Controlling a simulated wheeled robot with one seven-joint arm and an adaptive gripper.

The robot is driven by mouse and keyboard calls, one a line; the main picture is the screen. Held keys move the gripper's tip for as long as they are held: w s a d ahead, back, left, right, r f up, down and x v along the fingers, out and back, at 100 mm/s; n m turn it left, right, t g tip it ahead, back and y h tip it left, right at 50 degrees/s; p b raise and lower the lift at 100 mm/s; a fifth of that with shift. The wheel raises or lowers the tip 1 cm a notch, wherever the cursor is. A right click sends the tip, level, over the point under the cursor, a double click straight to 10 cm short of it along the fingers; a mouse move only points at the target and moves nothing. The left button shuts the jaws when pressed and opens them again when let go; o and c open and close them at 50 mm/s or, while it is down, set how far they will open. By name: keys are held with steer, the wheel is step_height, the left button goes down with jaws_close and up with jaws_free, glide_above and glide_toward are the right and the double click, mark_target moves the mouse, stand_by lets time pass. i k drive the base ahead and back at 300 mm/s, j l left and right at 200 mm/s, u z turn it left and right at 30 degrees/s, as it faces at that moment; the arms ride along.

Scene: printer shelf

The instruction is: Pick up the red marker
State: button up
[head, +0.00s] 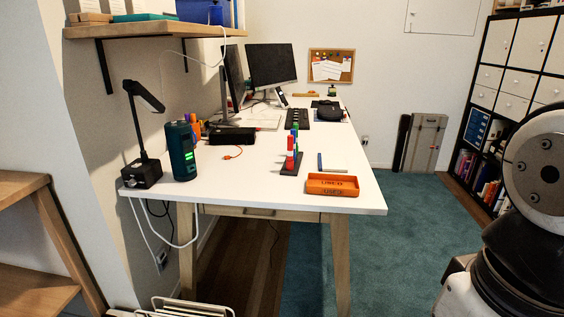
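A red marker (289,161) appears to stand upright near the front middle of the white desk (240,180). It is in or on a dark holder (292,171), with green and blue markers standing close behind it. The items are small here, so I cannot tell exactly how it is seated. My gripper is not in view. Only part of my arm shows at the right edge, well away from the desk.
An orange tray (332,185) and a pale notebook (334,163) lie right of the markers. A dark green cylinder (182,151) and a black lamp (142,174) stand at the left. Monitors (271,65) are farther back. The front middle of the desk is clear.

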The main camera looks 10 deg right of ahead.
mark_target(290, 139)
steer(key=z, duration=0.35)
steer(key=i+j+z, duration=0.1)
steer(key=j+z, duration=0.15)
steer(key=z, duration=0.15)
steer(key=j+z, duration=0.4)
steer(key=i+j+z, duration=0.1)
steer(key=j+z, duration=0.15)
steer(key=z, duration=0.15)
steer(key=j, duration=0.45)
steer(key=i+j, duration=0.1)
steer(key=j, duration=0.35)
steer(key=k+j, duration=0.1)
